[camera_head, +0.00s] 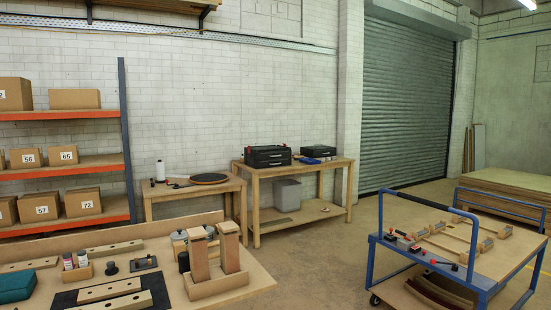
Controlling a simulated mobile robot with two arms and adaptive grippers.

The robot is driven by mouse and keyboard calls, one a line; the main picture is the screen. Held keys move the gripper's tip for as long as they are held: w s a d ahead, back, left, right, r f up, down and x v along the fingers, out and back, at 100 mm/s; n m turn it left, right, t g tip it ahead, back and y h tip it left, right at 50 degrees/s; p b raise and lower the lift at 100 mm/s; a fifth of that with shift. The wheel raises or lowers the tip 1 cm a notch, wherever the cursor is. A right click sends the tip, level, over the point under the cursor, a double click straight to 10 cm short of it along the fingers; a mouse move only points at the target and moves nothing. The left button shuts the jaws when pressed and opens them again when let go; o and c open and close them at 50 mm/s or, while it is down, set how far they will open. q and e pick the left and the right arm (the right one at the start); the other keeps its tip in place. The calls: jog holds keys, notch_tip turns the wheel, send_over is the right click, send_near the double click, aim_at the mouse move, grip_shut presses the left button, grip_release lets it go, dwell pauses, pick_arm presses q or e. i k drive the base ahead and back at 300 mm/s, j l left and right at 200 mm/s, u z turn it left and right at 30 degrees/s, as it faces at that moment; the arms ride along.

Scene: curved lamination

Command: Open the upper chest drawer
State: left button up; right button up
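A black chest (268,156) stands on a wooden bench (258,168) against the far wall. It looks like stacked box sections with a handle on top and small red marks at its side. It is too small to make out its drawers clearly, and none looks pulled out. A second, lower black case (318,151) lies to its right on the same bench. Neither of my grippers shows in this view.
A workbench (262,278) with wooden blocks and bottles fills the near left. A blue cart (484,283) with clamps stands at the right. Orange shelves (110,162) with boxes stand at far left. A grey bin (288,195) sits under the bench. Open floor (330,260) lies between workbench and cart.

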aim_at(261, 156)
jog(key=i+z, duration=0.5)
jog(key=i, duration=0.65)
jog(key=i+z, duration=0.35)
jog(key=i, duration=1.55)
jog(key=i+j+u, duration=0.15)
jog(key=i+u, duration=0.25)
jog(key=i+j+u, duration=0.1)
jog(key=i+u, duration=0.25)
jog(key=i+l+u, duration=0.1)
jog(key=i+u, duration=0.3)
jog(key=i+l+u, duration=0.2)
jog(key=i+u, duration=0.4)
jog(key=i, duration=1.45)
jog(key=l, duration=0.1)
